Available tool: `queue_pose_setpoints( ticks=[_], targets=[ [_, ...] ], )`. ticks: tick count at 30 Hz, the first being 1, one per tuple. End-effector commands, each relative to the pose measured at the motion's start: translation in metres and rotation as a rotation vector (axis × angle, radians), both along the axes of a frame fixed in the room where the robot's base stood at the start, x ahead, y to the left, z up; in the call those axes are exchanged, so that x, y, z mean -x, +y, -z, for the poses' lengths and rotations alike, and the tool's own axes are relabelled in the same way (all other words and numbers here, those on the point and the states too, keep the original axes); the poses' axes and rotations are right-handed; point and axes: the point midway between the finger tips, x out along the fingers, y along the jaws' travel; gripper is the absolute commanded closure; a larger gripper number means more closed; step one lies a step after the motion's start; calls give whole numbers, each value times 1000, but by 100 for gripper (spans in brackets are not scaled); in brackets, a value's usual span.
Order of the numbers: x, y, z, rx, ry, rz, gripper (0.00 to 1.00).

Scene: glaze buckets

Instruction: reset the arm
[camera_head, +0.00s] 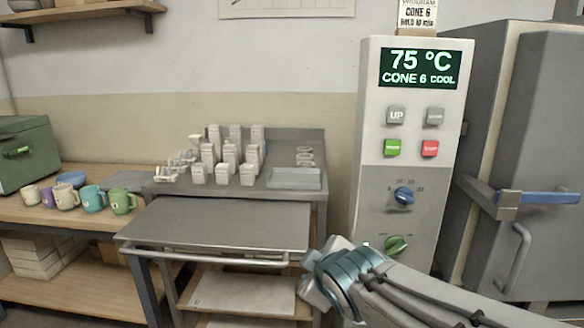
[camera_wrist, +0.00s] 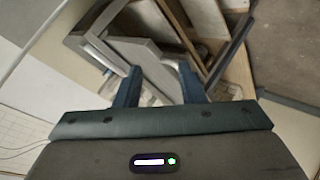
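My arm (camera_head: 400,296) reaches in from the lower right in the head view, with its far end in front of the cart and the control panel's lower left. The fingers are hidden in that view. In the wrist view my gripper (camera_wrist: 157,88) has its two fingers well apart with nothing between them. Beyond the fingers the wrist view shows grey metal frames and wooden boards, tilted in the picture.
A control panel (camera_head: 408,180) reads 75 °C, CONE 6 COOL. A grey kiln (camera_head: 535,100) with a blue-handled latch (camera_head: 550,198) stands at right. A bare metal cart top (camera_head: 215,228) is left of my arm. Several mugs (camera_head: 94,199) and pale blocks (camera_head: 230,155) stand behind.

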Motion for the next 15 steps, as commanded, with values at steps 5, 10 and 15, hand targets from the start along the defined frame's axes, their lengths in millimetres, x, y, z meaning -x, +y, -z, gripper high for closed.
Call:
queue_pose_setpoints(
  ticks=[5, 10, 15],
  targets=[
    [27, -45, -31, -113, 194, 249, 64],
    [62, -76, -48, -227, 373, 483, 64],
    [102, -96, -67, -338, 544, 708, 64]
  ],
)
